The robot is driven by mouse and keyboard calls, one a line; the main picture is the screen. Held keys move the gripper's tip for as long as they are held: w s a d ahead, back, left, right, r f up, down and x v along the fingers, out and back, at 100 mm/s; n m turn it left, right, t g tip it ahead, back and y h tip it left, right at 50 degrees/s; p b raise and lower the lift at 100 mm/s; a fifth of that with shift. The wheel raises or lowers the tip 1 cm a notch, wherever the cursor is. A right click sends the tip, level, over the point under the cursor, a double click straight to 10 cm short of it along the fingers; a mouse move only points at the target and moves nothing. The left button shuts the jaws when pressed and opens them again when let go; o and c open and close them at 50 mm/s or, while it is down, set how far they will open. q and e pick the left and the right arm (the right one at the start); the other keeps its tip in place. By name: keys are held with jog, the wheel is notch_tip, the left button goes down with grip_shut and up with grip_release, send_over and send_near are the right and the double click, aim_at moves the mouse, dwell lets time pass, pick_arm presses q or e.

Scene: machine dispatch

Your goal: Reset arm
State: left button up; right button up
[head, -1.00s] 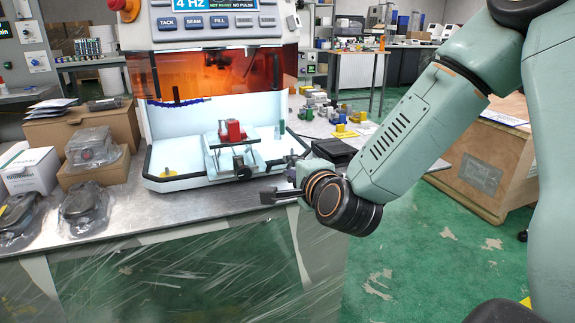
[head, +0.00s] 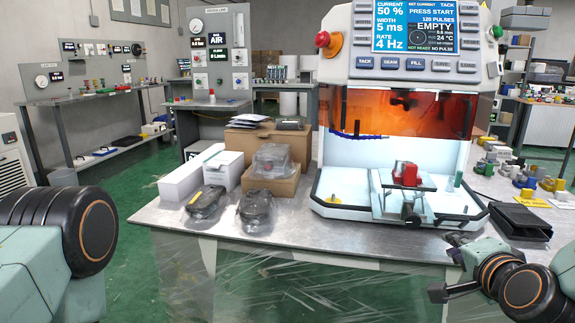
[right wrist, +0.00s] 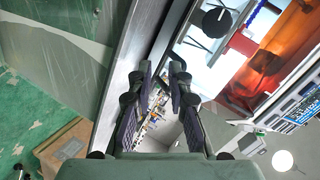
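My right gripper (head: 443,268) is at the lower right of the head view, in front of the table's front edge and below the white machine (head: 335,212). In the right wrist view my right gripper (right wrist: 161,72) has its two dark fingers apart with nothing between them. My left arm shows only as a dark-ringed joint at the left edge of the head view; its gripper is out of the picture. A red part (head: 405,174) sits on a small fixture inside the machine's lit chamber.
The metal table (head: 290,236) carries cardboard boxes (head: 270,181), wrapped dark parts (head: 254,208), a white box (head: 222,168), a black tray (head: 519,221) and several small coloured parts on the right. Green floor (head: 130,190) is open at the left.

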jog(key=s+a+f+n+g+y, duration=0.1)
jog(key=s+a+f+n+g, duration=0.15)
jog(key=f, duration=0.25)
jog(key=s+a+f+n+g+y, duration=0.1)
jog(key=s+a+f+n, duration=0.1)
jog(key=s+f+n, duration=0.3)
jog(key=s+a+f+n+g, duration=0.1)
jog(key=s+f+n+g, duration=0.1)
jog(key=s+f, duration=0.4)
jog(key=s+a+f+n+g+p, duration=0.1)
jog(key=s+f+g, duration=0.4)
jog(key=s, duration=0.6)
jog(key=s+a+f+n+g+p, duration=0.1)
jog(key=s+a+f+n+g, duration=0.1)
jog(key=s+f, duration=0.7)
jog(key=shift+a+f+n+g, duration=0.25)
jog(key=shift+n+g, duration=0.4)
jog(key=shift+n, duration=0.5)
jog(key=shift+a, duration=0.1)
